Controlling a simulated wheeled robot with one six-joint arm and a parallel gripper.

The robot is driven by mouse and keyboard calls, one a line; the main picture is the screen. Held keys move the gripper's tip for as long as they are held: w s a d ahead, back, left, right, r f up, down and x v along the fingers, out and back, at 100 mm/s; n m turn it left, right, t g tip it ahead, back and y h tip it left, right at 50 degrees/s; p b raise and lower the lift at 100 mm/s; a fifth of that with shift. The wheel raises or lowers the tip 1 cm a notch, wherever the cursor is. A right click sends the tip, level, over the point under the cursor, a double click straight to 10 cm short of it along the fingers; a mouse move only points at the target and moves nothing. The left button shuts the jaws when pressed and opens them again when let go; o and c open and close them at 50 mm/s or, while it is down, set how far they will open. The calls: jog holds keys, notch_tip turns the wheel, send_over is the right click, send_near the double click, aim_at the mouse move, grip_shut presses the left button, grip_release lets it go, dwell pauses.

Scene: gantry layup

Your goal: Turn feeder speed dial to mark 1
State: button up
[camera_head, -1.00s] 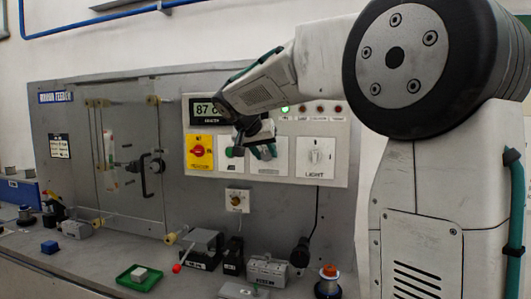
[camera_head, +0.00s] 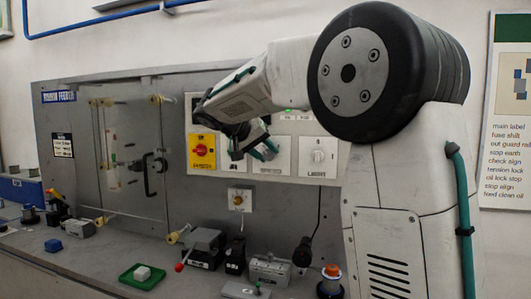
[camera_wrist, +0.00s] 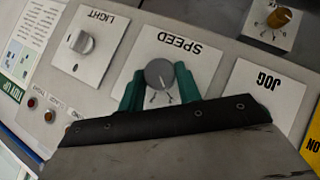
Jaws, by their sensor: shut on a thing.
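The feeder speed dial (camera_wrist: 158,74) is a round grey knob with a pale pointer line, on a white plate lettered SPEED (camera_wrist: 192,42) that appears upside down in the wrist view. My gripper (camera_wrist: 160,86) has its green fingers on either side of the dial, shut on it. Short dark marks show on the plate by the dial's lower edge; their numbers are too small to read. In the head view my gripper (camera_head: 253,152) is at the control panel, and it hides the dial there.
The light switch (camera_wrist: 82,42) and the JOG plate (camera_wrist: 262,95) flank the speed plate. A yellow plate with a red knob (camera_head: 201,149) is left of my gripper. A brass knob (camera_head: 238,200) sits below. Several items, including a green tray (camera_head: 127,280), stand on the bench.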

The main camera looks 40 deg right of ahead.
jog(key=o, duration=1)
jog(key=shift+a, duration=0.1)
jog(key=v, duration=0.7)
jog(key=shift+a+r, duration=0.15)
jog(key=shift+a, duration=0.1)
jog(key=shift+s, duration=0.1)
